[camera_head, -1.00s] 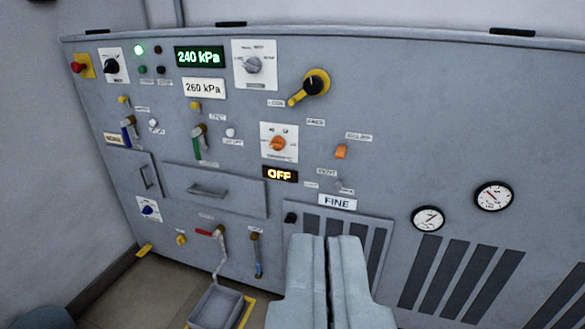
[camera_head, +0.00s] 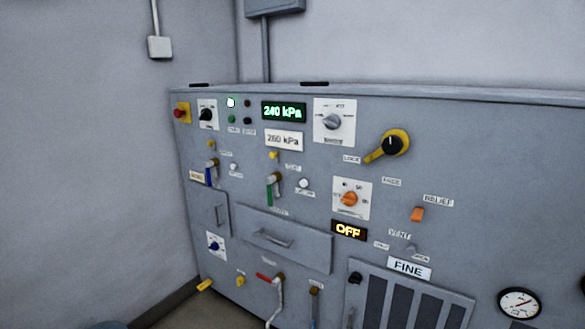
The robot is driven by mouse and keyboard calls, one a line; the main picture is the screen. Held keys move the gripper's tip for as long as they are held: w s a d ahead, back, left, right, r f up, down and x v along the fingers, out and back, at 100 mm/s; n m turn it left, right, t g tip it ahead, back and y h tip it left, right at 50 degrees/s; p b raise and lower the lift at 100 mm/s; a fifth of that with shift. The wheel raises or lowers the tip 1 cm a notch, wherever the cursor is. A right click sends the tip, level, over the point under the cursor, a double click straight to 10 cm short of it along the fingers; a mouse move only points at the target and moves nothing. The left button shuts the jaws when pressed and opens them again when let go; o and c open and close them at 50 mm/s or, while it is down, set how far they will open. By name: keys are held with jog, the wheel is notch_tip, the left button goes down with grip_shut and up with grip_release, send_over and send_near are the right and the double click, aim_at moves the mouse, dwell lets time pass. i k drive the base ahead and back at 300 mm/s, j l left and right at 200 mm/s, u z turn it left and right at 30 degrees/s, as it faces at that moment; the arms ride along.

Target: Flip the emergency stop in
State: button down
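The emergency stop appears to be the red mushroom button (camera_head: 180,113) on a yellow plate at the upper left corner of the grey control panel (camera_head: 330,160). It faces out from the panel, and nothing covers it. I cannot tell from here whether it is pressed in. A black rotary knob (camera_head: 206,115) on a white plate sits just to its right. My gripper is out of view.
A yellow lever (camera_head: 388,145), an orange knob (camera_head: 348,198) and several small toggles share the panel. The display (camera_head: 284,111) reads 240 kPa and a sign (camera_head: 349,230) reads OFF. A drawer handle (camera_head: 270,238) sticks out. Bare wall lies left.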

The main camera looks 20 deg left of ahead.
aim_at(177, 113)
jog(key=i+j, duration=0.45)
jog(key=j, duration=0.2)
jog(key=i+j+u, duration=0.1)
jog(key=i+j, duration=0.4)
jog(key=j, duration=0.2)
jog(key=i+j, duration=0.5)
jog(key=j, duration=0.15)
